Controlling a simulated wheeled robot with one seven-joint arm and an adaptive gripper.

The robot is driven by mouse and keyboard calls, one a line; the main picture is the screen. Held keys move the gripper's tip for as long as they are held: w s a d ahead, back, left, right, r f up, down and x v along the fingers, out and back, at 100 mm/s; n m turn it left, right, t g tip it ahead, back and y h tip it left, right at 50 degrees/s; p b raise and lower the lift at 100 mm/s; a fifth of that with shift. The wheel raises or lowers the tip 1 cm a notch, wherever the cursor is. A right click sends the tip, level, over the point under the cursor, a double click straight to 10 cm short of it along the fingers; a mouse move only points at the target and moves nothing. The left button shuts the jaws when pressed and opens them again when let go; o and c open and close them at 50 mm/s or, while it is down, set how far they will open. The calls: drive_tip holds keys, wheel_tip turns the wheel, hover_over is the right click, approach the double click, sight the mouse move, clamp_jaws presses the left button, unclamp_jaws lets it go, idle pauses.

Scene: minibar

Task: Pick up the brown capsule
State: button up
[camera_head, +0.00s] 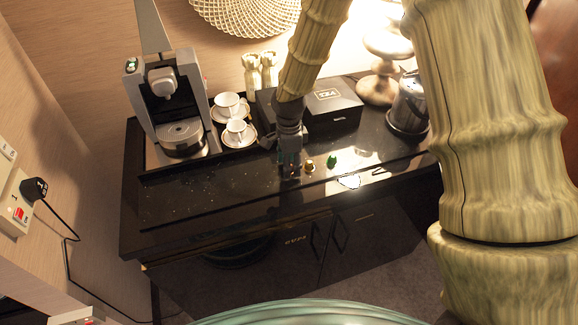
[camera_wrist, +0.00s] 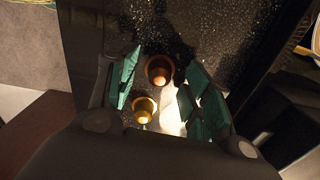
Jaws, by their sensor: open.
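The brown capsule (camera_wrist: 158,70) shows in the wrist view on the speckled black counter, between the tips of my open gripper (camera_wrist: 163,76). The teal fingers stand on either side of it, apart from it. A gold capsule (camera_wrist: 144,109) lies nearer the palm side of the picture, close to the left finger. In the head view my gripper (camera_head: 289,164) points down at the counter, just left of the gold capsule (camera_head: 309,165). A green capsule (camera_head: 332,160) stands further right. I cannot make out the brown capsule in the head view; the gripper probably hides it.
A coffee machine (camera_head: 172,105) stands at the left, with two white cups (camera_head: 236,130) on saucers beside it. A black box (camera_head: 337,108) is behind the gripper, and a metal kettle (camera_head: 409,106) is at the right. The counter's front left (camera_head: 200,190) is clear.

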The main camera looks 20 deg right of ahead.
drive_tip(key=c, duration=0.8)
